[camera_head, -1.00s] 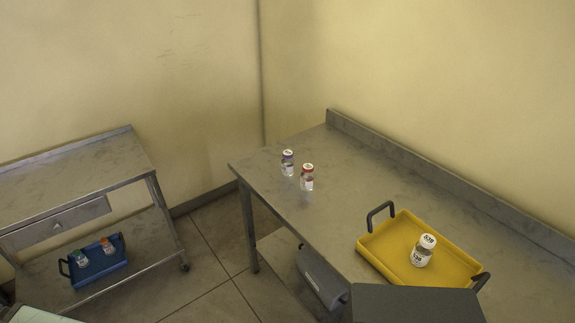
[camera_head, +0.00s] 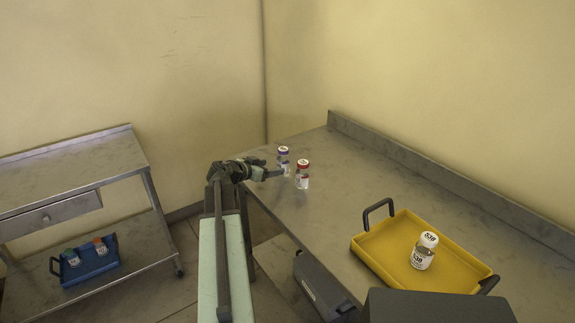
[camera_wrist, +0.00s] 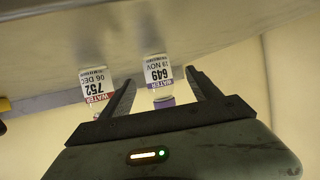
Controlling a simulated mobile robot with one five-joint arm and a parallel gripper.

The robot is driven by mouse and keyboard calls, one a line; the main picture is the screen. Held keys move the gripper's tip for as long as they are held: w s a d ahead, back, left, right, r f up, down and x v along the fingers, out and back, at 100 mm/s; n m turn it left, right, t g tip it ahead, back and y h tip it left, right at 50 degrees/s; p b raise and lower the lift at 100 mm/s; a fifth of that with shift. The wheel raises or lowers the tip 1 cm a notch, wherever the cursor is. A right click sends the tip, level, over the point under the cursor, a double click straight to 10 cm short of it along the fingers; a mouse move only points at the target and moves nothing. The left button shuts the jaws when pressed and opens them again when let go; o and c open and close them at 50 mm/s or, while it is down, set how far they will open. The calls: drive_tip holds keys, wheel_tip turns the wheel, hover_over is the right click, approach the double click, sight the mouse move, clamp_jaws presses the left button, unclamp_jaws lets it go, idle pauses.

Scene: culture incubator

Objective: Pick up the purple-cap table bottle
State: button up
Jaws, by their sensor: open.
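The purple-cap bottle (camera_head: 284,162) stands on the steel table near its far left end, clear with a white label. My gripper (camera_head: 270,169) is open at the bottle's left side. In the wrist view my gripper (camera_wrist: 162,82) has its fingers spread wide and holds nothing. Whether a finger touches the bottle cannot be told.
A blue tray (camera_head: 92,272) with two bottles sits on the left cart's lower shelf.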

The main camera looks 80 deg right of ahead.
sight(279, 165)
drive_tip(key=b+x, duration=0.1)
drive_tip(key=x, duration=0.1)
drive_tip(key=shift+s+d+f, duration=0.15)
drive_tip(key=shift+s+d, duration=0.05)
drive_tip(key=shift+d, duration=0.1)
drive_tip(key=x, duration=0.2)
drive_tip(key=b+x, duration=0.1)
drive_tip(key=x, duration=0.2)
drive_tip(key=shift+s+d+b, duration=0.15)
drive_tip(key=shift+s+b, duration=0.15)
drive_tip(key=shift+s, duration=0.05)
drive_tip(key=shift+r, duration=0.3)
drive_tip(key=c, duration=1.5)
drive_tip(key=shift+c, duration=0.2)
wheel_tip(279, 165, up, 10)
drive_tip(key=p, duration=1)
drive_tip(key=shift+r, duration=0.15)
